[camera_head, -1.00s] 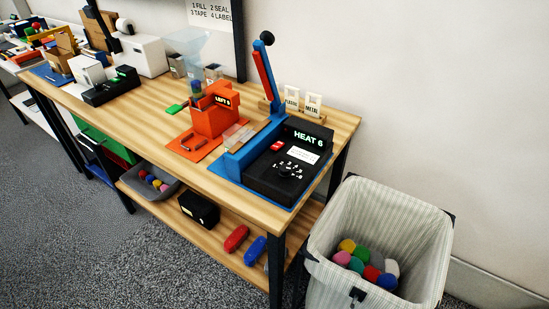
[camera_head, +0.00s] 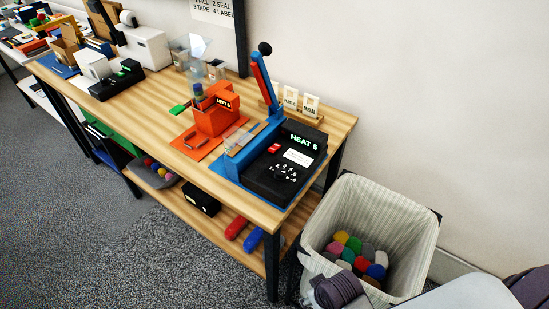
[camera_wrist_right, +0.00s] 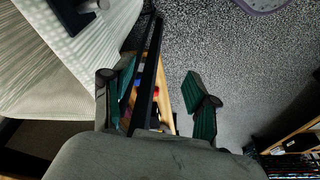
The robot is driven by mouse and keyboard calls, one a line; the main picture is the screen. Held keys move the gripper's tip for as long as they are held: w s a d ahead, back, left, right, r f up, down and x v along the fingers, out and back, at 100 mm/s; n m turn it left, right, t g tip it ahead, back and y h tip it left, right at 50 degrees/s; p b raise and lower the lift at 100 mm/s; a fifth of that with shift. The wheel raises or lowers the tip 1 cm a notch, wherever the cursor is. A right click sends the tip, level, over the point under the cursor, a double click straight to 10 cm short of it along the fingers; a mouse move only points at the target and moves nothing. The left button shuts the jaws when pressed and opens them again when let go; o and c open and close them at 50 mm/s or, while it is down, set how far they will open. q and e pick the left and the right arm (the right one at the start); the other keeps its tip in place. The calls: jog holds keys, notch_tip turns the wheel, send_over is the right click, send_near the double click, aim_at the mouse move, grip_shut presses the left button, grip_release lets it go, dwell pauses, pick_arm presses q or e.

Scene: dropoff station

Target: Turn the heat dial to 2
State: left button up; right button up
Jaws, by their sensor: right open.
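The heat dial (camera_head: 284,173) is a small dark knob on the black control box of the blue heat sealer (camera_head: 231,166). White numerals ring it, and the green display (camera_head: 304,141) reads HEAT 6. The sealer stands at the right end of the wooden table, its blue and red lever (camera_head: 262,80) raised. My right gripper (camera_wrist_right: 158,86) is open and empty in the right wrist view, with a dark table leg showing between its fingers. It is far from the dial, low beside the bin. My left gripper is not in view.
A striped bin (camera_head: 425,233) with several coloured balls stands right of the table. The orange device (camera_head: 214,117) labelled LEFT 6 is left of the sealer. The lower shelf (camera_head: 189,213) holds a black box and red and blue items.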

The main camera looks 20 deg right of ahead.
jog(key=w+a+r+n+t+y+p, duration=0.1)
jog(key=w+a+r, duration=0.15)
jog(key=r, duration=0.55)
jog(key=w+a+r+n+y+p, duration=0.1)
jog(key=w+r+p, duration=0.15)
jog(key=r, duration=0.55)
notch_tip(320, 180, up, 18)
jog(key=n+g, duration=0.1)
jog(key=n, duration=0.4)
send_over(272, 172)
jog(key=s+d, duration=0.5)
jog(key=shift+y, duration=0.3)
jog(key=p+x, duration=0.1)
jog(key=x, duration=0.3)
jog(key=p+x, duration=0.1)
jog(key=x, duration=0.4)
jog(key=p+x, duration=0.1)
jog(key=x, duration=0.3)
jog(key=shift+w+a+f, duration=0.1)
jog(key=shift+w+a, duration=0.2)
jog(key=shift+w, duration=0.1)
jog(key=shift+c, duration=0.4)
jog(key=shift+a, duration=0.1)
grip_shut()
jog(key=shift+a, duration=0.1)
jog(key=shift+f, duration=0.1)
